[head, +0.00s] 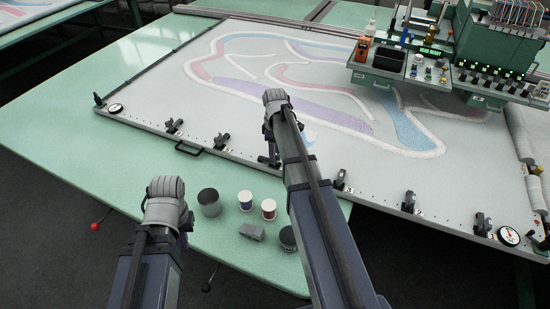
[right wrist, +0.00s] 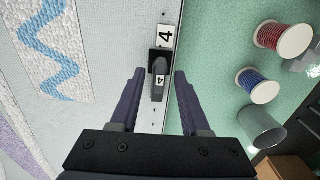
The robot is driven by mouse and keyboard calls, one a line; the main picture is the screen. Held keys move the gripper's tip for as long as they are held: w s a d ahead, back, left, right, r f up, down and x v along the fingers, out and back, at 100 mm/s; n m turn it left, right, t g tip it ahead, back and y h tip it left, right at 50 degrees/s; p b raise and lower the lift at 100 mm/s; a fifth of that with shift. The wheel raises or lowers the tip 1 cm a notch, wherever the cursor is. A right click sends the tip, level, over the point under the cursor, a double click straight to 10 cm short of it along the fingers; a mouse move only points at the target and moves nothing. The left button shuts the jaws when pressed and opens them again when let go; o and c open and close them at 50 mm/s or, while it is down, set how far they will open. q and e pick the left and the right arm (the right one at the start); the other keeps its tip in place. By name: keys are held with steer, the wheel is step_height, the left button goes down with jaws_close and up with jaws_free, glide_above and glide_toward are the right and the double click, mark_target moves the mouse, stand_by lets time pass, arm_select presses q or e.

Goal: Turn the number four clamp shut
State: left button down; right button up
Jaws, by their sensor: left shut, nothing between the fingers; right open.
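The number four clamp (right wrist: 160,76) is a dark block and lever on the pale frame rail, beside a white plate marked 4. Its lever also bears a 4 and points down the picture, along the rail. My right gripper (right wrist: 157,75) is open, with one finger on each side of the lever and a gap to both. In the head view my right gripper (head: 270,158) is over the front rail, and my arm hides part of this spot. My left gripper (head: 184,225) is shut and empty, left of the dark grey tin; its fingers are mostly hidden.
Several other clamps (head: 221,141) line the front rail. A dark grey tin (head: 210,203), thread spools (head: 245,201) and a grey block (head: 252,231) stand on the green table near my arms. A tufting gantry (head: 440,60) spans the back right. A gauge (head: 508,236) sits on the right corner.

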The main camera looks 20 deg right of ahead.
steer(key=shift+f, duration=0.1)
jaws_close()
stand_by(0.3)
